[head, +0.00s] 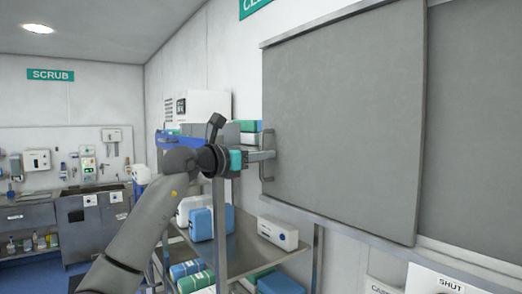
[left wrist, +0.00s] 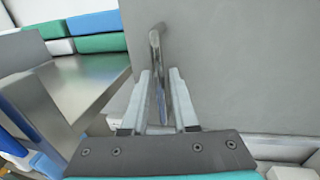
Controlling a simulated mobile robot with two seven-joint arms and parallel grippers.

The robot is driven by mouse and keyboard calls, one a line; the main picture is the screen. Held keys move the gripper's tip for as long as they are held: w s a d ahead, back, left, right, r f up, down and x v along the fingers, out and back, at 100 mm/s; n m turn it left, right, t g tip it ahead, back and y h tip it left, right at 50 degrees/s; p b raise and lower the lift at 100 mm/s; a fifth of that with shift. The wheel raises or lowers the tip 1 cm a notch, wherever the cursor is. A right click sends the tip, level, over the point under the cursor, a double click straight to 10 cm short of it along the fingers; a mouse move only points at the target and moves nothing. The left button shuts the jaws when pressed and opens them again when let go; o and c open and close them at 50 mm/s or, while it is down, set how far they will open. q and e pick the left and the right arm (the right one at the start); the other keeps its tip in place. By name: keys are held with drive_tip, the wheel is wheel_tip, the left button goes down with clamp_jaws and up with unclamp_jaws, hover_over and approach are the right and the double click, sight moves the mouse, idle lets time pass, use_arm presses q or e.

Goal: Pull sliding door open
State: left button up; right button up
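The grey sliding door (head: 345,120) hangs from a rail on the wall in the head view, with a second grey panel to its right. Its metal bar handle (head: 267,172) is on the door's left edge. In the left wrist view the handle (left wrist: 156,50) runs between my two fingers. My left gripper (head: 268,155) is at the handle, and it also shows in the left wrist view (left wrist: 161,75). Its fingers stand apart on either side of the bar, with narrow gaps showing. My right gripper is in neither view.
A metal shelf unit (head: 250,255) with blue and green boxes stands below and left of the door, close to my left arm. A white device (head: 278,233) sits on its shelf. A sink counter (head: 35,222) is at the far left.

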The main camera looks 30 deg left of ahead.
use_arm(q)
drive_tip(key=shift+c, duration=0.2)
clamp_jaws()
idle(1.3)
